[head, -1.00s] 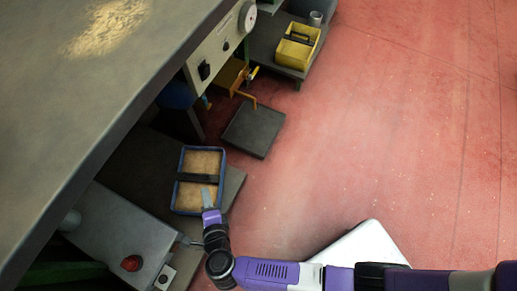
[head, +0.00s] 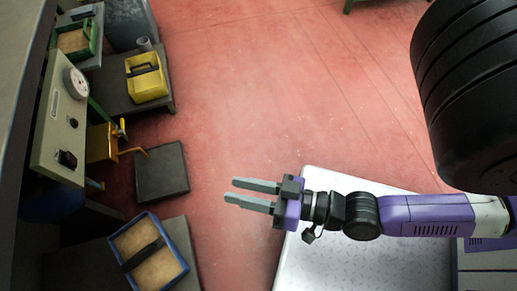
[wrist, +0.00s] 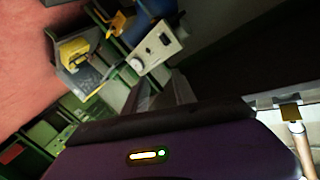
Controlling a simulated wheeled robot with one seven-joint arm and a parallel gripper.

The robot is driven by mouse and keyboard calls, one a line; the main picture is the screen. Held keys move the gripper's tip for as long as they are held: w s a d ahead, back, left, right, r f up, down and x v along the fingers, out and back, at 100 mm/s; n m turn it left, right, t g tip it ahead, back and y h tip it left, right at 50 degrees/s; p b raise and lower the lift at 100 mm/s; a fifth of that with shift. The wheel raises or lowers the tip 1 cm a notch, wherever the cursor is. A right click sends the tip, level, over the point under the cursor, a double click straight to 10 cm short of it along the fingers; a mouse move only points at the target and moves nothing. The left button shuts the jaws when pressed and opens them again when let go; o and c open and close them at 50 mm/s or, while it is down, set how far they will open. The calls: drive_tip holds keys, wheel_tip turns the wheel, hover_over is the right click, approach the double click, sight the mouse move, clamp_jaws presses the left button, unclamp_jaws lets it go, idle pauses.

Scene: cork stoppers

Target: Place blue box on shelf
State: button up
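The blue box (head: 172,243) has tan contents and a black handle across it. It sits at the lower left of the head view on a dark low surface (head: 75,268). My gripper (head: 230,191) is to the right of the box and apart from it. Its two grey fingers point left with a gap between them and nothing in it. Green-framed shelving (wrist: 48,140) shows at the lower left of the wrist view. I cannot tell which shelf the task means. The blue box does not show in the wrist view.
A yellow box (head: 147,88) stands on a dark low table, with a green-rimmed box (head: 75,42) behind. A dark square plate (head: 162,173) lies near a gauge panel (head: 58,120). The red floor (head: 270,90) is clear in the middle.

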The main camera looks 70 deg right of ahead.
drive_tip(key=s+d+r+n+g, duration=0.1)
drive_tip(key=s+r+n+g, duration=0.1)
drive_tip(key=s+r+n, duration=0.2)
drive_tip(key=shift+s+d+r+n+h, duration=0.2)
drive_tip(key=shift+s+d+n+h, duration=0.1)
drive_tip(key=shift+s+n+h, duration=0.15)
